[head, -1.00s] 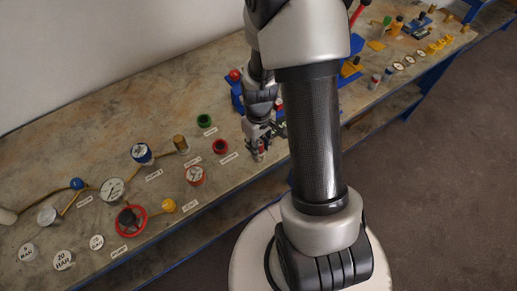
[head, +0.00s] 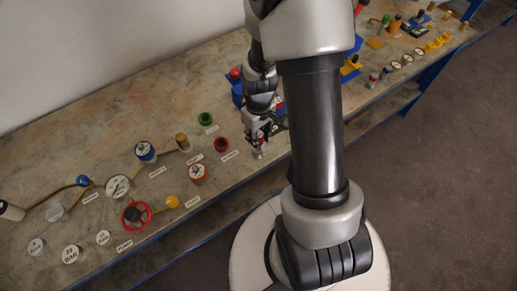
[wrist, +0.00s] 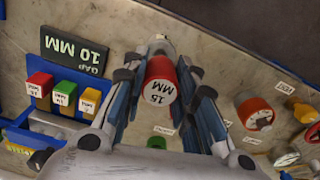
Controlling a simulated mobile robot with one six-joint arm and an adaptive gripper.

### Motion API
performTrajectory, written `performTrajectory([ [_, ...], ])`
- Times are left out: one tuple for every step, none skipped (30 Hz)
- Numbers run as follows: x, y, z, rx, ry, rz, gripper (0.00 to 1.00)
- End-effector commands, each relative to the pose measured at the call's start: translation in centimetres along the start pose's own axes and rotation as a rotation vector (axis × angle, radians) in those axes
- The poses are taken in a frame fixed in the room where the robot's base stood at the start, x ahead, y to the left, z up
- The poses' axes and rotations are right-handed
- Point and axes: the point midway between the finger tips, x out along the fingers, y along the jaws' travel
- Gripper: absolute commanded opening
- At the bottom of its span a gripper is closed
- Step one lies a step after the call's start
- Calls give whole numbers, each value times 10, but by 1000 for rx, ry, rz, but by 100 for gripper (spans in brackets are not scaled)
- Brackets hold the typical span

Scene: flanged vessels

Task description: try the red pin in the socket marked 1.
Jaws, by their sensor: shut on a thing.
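My gripper (wrist: 160,76) is shut on the red pin (wrist: 160,83). In the wrist view the pin shows a red body with a pale round end face reading 15 MM, between the two fingers. In the head view my gripper (head: 260,148) is low over the front part of the bench, right of a red ring-shaped fitting (head: 221,144). The pin's far end is mostly hidden by the fingers, and I cannot tell whether it touches anything. I cannot make out a socket marked 1 in either view.
In the wrist view, a dark GAP 10 MM plate (wrist: 76,50) stands at left, near a blue holder (wrist: 50,122) with red, green and yellow labelled blocks. A green fitting (head: 205,118), gauges and valves stand left on the bench (head: 100,130). The bench's front edge is close.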

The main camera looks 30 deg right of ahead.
Motion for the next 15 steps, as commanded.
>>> performTrajectory([
  [-4, 0, 0, 0, 0, 0, 0],
  [-5, 0, 0, 0, 0, 0, 0],
  [-6, 0, 0, 0, 0, 0, 0],
  [-6, 0, 0, 0, 0, 0, 0],
  [-6, 0, 0, 0, 0, 0, 0],
  [-6, 0, 0, 0, 0, 0, 0],
  [-6, 0, 0, 0, 0, 0, 0],
  [-6, 0, 0, 0, 0, 0, 0],
  [-6, 0, 0, 0, 0, 0, 0],
  [-6, 0, 0, 0, 0, 0, 0],
  [-6, 0, 0, 0, 0, 0, 0],
  [-6, 0, 0, 0, 0, 0, 0],
  [-6, 0, 0, 0, 0, 0, 0],
  [-6, 0, 0, 0, 0, 0, 0],
  [-7, 0, 0, 0, 0, 0, 0],
])
